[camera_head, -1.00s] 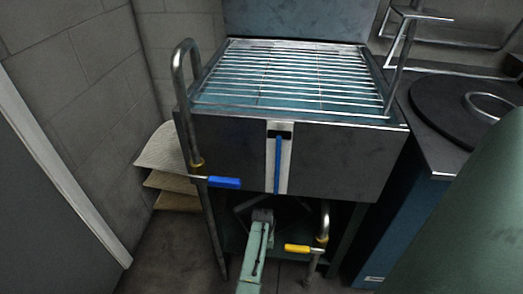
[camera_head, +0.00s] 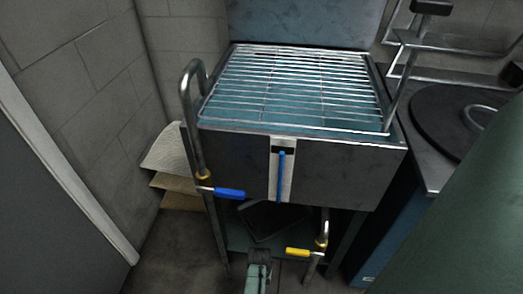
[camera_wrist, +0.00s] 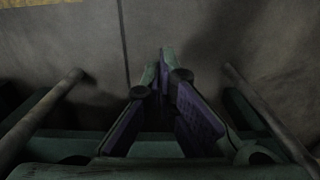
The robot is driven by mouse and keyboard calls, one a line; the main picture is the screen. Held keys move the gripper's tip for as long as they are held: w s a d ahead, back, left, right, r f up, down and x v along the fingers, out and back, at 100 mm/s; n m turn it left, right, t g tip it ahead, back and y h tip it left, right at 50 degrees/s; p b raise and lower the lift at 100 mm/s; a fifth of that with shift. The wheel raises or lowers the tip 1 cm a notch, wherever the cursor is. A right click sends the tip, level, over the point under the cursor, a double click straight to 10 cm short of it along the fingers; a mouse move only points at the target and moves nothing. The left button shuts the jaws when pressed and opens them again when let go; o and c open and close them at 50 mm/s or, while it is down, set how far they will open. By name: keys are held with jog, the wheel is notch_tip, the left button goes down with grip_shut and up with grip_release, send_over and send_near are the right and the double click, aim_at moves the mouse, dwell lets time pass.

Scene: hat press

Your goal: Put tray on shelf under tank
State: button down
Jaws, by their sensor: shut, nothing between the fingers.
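The dark tray (camera_head: 272,219) lies on the shelf (camera_head: 236,239) under the tank, turned at an angle to the shelf edges. The tank (camera_head: 235,160) is a dark metal box on legs with a wire rack on top; its front hides the back of the shelf. My gripper (camera_head: 259,254) is in front of the shelf, low and apart from the tray. In the wrist view its purple-padded fingers (camera_wrist: 163,75) are shut with nothing held, above bare floor.
A blue-handled valve (camera_head: 230,194) and a yellow-handled valve (camera_head: 298,252) stick out on pipes at the tank's front. Tan sheets (camera_head: 172,155) jut out at the left. A counter with a round black lid (camera_head: 450,105) stands at right. Floor at the left front is clear.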

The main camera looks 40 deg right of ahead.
jog(key=s+a, duration=0.1)
jog(key=s+a+p, duration=0.1)
jog(key=shift+s+a, duration=0.15)
jog(key=shift+a, duration=0.2)
dwell(0.4)
